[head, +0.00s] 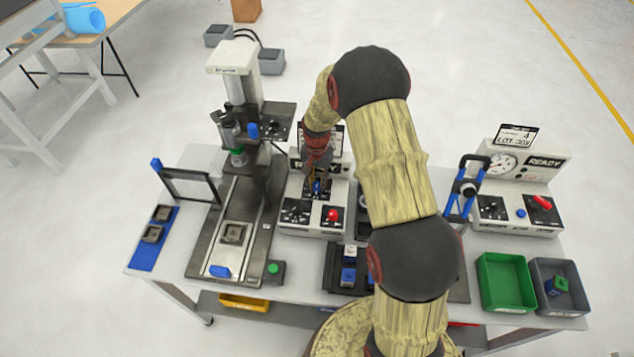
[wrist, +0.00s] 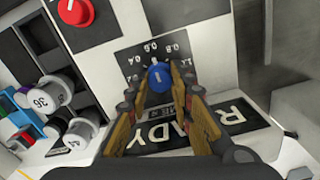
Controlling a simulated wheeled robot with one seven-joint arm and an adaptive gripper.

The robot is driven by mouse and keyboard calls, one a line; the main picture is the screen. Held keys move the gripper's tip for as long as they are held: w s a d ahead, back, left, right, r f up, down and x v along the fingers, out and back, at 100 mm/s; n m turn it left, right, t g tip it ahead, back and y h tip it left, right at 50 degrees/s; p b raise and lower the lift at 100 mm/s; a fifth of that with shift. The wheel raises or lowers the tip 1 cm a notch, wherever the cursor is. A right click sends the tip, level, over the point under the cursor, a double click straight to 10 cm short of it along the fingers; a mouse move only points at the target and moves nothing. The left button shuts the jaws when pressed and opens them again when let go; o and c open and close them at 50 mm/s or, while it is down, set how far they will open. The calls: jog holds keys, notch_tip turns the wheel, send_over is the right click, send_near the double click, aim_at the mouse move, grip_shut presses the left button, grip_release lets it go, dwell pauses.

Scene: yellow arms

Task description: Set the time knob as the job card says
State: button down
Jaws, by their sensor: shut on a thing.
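A blue knob (wrist: 158,77) stands on a black dial plate (wrist: 125,62) of the middle control box (head: 285,222). The scale shows numbers such as 0.6, 0.8, 1.0 and 1.2. My gripper (wrist: 158,88) is shut on the blue knob, a finger on each side. A short white mark shows on the knob, but I cannot tell which number it points to. In the head view the gripper (head: 318,180) reaches down to that box from behind. A card (head: 515,136) reading "4" and "LOT 308" stands on the right-hand box. Another card behind the middle box is mostly hidden by my arm.
A red knob (head: 333,214) and another black dial (head: 296,210) sit on the front of the middle box. A press (head: 240,90) stands close on the left. Green (head: 505,284) and grey bins lie at right. White numbered caps (wrist: 62,88) crowd the wrist view's left.

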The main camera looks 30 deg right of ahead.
aim_at(317, 184)
jog(key=shift+n, duration=0.3)
jog(key=n, duration=0.3)
jog(key=shift+n, duration=0.3)
jog(key=shift+n+b, duration=0.35)
jog(key=shift+n, duration=1.35)
jog(key=c, duration=1.6)
grip_release()
jog(key=shift+o, duration=0.2)
jog(key=shift+r, duration=0.1)
notch_tip(317, 184, up, 12)
